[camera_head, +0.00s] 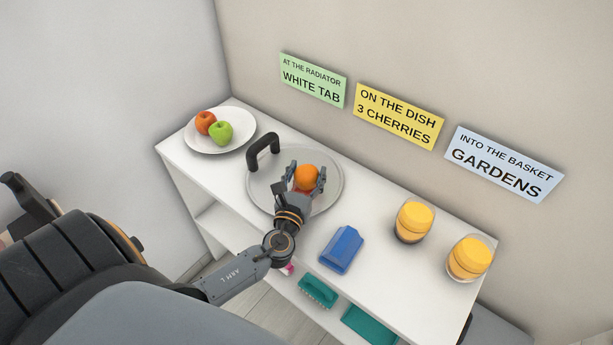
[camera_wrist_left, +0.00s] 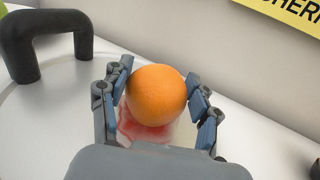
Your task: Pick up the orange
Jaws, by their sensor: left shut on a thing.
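The orange (camera_head: 307,176) is over the round grey tray (camera_head: 262,190) on the white shelf unit. My left gripper (camera_head: 305,182) is shut on it, with a finger on each side. In the left wrist view the orange (camera_wrist_left: 157,94) sits between the two fingers (camera_wrist_left: 157,100). A red patch shows on the tray just under the orange; I cannot tell what it is. I cannot tell whether the orange still touches the tray. My right gripper is not in view.
A black handle (camera_head: 262,147) stands up at the tray's left. A white plate (camera_head: 228,140) with a red apple (camera_head: 205,121) and a green apple (camera_head: 220,133) is at the left end. A blue object (camera_head: 342,249) and two yellow-topped jars (camera_head: 413,220) (camera_head: 469,258) are to the right. The wall is close behind.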

